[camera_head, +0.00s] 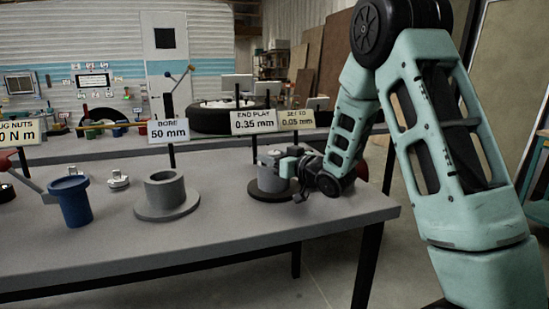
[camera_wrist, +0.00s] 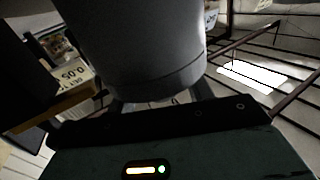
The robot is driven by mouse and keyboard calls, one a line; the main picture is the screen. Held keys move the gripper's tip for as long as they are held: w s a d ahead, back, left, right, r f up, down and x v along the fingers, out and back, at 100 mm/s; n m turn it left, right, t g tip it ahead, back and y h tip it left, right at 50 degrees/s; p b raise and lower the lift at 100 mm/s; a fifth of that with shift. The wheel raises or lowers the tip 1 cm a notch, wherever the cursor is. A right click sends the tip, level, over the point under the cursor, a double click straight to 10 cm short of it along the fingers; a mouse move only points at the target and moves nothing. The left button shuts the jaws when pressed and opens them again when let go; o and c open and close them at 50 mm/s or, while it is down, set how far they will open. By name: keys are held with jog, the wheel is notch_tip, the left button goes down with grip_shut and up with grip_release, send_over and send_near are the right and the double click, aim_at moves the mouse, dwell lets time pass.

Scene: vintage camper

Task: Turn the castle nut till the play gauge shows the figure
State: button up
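The play gauge sign (camera_head: 254,121) reads END PLAY 0.35 mm, and the sign beside it (camera_head: 296,119) reads SET TO 0.05 mm. Below them a grey hub (camera_head: 267,181) stands upright on a dark round base. A small light piece on its top may be the castle nut (camera_head: 274,153), partly hidden by my gripper. My gripper (camera_head: 287,167) is at the hub's upper right side. In the wrist view a large grey cylinder (camera_wrist: 140,50) fills the space in front of my gripper (camera_wrist: 158,101). Its fingertips are hidden, so I cannot tell whether they grip it.
A grey bored cylinder (camera_head: 166,190) on a flange stands left of the hub, under a BORE 50 mm sign (camera_head: 168,130). Further left are a blue cup (camera_head: 72,202) and a small pale part (camera_head: 118,180). The bench front (camera_head: 240,225) is clear.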

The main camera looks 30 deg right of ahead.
jog(key=c, duration=0.7)
jog(key=shift+f+h+b, duration=0.1)
jog(key=shift+h+b, duration=0.2)
